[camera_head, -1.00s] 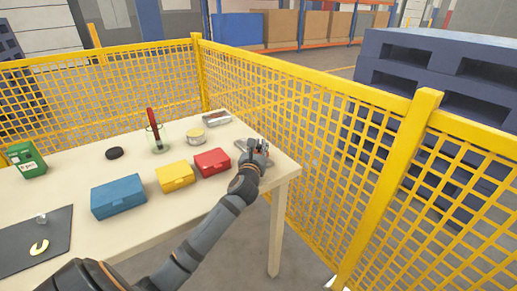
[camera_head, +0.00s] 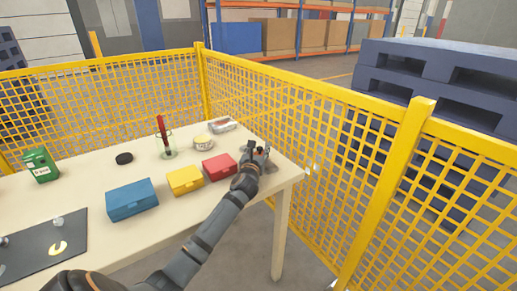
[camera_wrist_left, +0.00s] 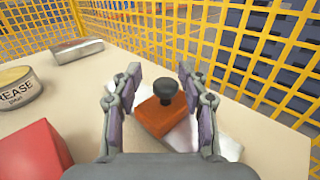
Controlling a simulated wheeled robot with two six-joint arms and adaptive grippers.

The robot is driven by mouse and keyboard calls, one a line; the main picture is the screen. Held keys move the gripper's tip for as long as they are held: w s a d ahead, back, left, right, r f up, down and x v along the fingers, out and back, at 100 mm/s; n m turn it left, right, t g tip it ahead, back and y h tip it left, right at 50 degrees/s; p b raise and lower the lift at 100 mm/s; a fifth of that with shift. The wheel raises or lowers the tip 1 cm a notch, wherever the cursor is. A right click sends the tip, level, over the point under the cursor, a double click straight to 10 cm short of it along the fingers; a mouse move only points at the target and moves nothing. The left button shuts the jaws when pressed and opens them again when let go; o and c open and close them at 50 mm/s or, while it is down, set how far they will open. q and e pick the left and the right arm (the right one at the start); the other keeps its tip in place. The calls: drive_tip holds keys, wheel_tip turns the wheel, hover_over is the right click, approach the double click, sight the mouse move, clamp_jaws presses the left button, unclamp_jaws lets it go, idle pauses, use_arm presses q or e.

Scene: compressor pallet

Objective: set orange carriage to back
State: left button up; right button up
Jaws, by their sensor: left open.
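The orange carriage (camera_wrist_left: 163,113) is a block with a black round knob (camera_wrist_left: 167,88) on top. It sits on a pale grey metal base (camera_wrist_left: 229,147) on the table. My left gripper (camera_wrist_left: 160,78) is open, with one finger on each side of the carriage and knob in the left wrist view. I see a gap on both sides and nothing is gripped. In the head view my left gripper (camera_head: 256,153) is at the table's right end and mostly hides the carriage. My right gripper is not in view.
A red box (camera_head: 219,167), a yellow box (camera_head: 185,181) and a blue box (camera_head: 131,200) stand left of my arm. Yellow mesh fencing (camera_head: 300,115) runs close past the table's right end.

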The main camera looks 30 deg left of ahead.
use_arm(q)
drive_tip(key=v, duration=1.2)
drive_tip(key=shift+o, duration=0.4)
